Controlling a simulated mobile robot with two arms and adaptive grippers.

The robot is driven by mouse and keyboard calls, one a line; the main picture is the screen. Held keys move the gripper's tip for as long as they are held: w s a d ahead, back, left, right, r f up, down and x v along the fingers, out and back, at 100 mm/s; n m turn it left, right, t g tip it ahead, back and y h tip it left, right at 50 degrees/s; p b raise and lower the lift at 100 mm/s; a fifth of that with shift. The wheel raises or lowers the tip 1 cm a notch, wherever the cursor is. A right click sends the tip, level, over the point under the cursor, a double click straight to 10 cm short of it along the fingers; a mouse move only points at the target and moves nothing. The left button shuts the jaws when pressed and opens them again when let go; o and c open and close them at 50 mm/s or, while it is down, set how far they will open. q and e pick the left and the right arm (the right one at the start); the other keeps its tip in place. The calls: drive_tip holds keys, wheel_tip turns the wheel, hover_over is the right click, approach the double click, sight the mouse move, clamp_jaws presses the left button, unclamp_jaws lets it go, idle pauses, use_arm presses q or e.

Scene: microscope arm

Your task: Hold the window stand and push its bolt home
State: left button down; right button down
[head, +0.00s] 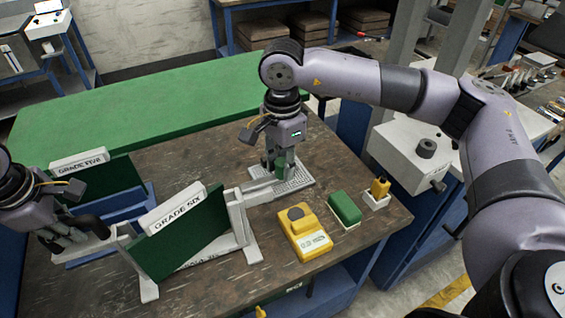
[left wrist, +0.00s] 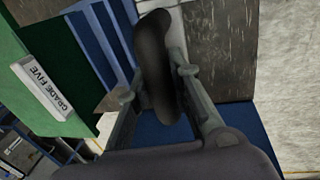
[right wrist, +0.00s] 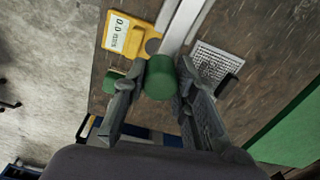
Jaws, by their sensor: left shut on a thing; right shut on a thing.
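The window stand (head: 239,225) is a pale frame on splayed feet, with a dark green panel labelled GRADE SIX (head: 178,208). My left gripper (head: 77,232) is shut on a black handle at its left side. In the left wrist view the black handle (left wrist: 155,65) lies between the fingers. My right gripper (head: 277,172) points down at the stand's right side, over a grey perforated plate (head: 297,180). It is shut on a green knob (right wrist: 159,78) at the end of a pale bar (right wrist: 182,25). The bar's far end is out of the right wrist view.
A yellow meter (head: 307,240), a green-topped block (head: 344,208) and a yellow item in a white holder (head: 378,190) stand right of the stand. A GRADE FIVE panel (head: 105,180) on a blue base stands behind left. A green mat (head: 160,100) covers the back.

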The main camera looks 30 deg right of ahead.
sight(258, 182)
idle(0.3)
drive_tip(key=shift+w+a, duration=0.2)
drive_tip(key=shift+a, duration=2.65)
use_arm(q)
drive_tip(key=shift+d, duration=0.1)
use_arm(e)
drive_tip(key=c, duration=1.3)
unclamp_jaws()
drive_tip(key=shift+d, duration=0.1)
wheel_tip(258, 182, up, 12)
